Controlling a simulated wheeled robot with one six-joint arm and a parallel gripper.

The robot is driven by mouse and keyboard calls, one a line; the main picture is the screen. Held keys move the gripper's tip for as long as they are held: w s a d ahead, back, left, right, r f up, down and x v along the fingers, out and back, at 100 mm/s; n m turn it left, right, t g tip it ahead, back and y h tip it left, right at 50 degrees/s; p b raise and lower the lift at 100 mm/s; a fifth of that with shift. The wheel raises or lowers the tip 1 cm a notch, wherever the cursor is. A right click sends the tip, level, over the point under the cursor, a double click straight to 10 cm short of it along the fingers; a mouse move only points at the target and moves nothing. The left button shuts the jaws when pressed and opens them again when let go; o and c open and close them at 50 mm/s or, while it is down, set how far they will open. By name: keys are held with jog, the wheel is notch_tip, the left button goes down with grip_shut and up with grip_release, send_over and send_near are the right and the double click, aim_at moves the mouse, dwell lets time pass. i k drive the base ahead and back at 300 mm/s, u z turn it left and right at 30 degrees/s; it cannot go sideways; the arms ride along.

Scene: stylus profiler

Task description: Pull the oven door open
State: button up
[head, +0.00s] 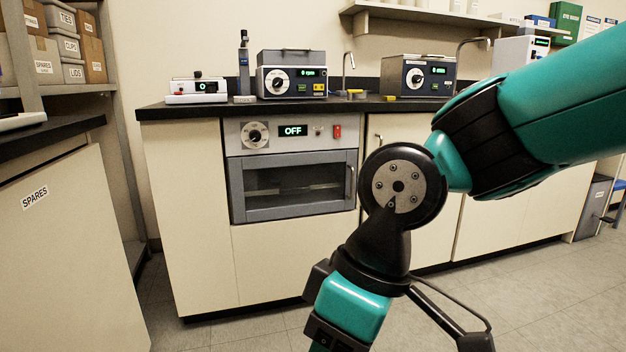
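The oven is built into the cream cabinet front under the black counter. Its grey door (294,206) has a dark window and looks shut, lying flush below the control panel (291,132). The panel has a dial, a display reading OFF and a red switch. An upright handle (350,183) is on the door's right side. My teal and black arm crosses the right of the head view, its joint just right of the handle and nearer the camera. The arm runs down out of the bottom edge. My gripper's fingers are not in view.
Instruments, including a grey boxed unit (291,80), stand on the counter (220,108). Tiled floor (240,330) shows clear in front of the oven.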

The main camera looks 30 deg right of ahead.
aim_at(237, 163)
jog(key=i, duration=0.9)
jog(key=z, duration=0.4)
